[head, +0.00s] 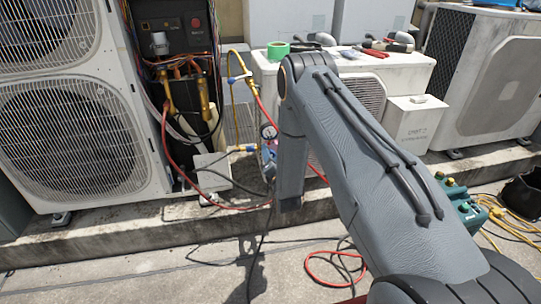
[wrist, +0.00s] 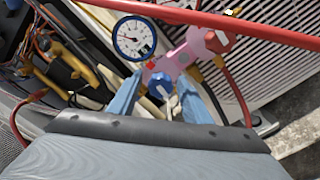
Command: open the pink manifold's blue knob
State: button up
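The pink manifold (wrist: 178,62) shows in the wrist view, tilted, with a round white gauge (wrist: 134,38) at its left end. Its blue knob (wrist: 160,86) faces me near the lower left, and a red knob (wrist: 218,41) is at the upper right. My gripper (wrist: 161,92) has two light blue fingers, spread wide on either side of the blue knob. Whether either finger touches the manifold I cannot tell. In the head view my arm hides most of the manifold; only a bit of the gauge (head: 268,131) shows beside it.
A red hose (wrist: 230,20) crosses the top of the wrist view, near the manifold. White condenser units (head: 70,130) stand on a concrete ledge. Tools and green tape (head: 278,50) lie on a low unit. Hoses loop on the floor, near a green pump (head: 463,208).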

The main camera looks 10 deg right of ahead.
jog(key=s+p, duration=0.1)
jog(key=s, duration=0.6)
jog(key=shift+s, duration=0.4)
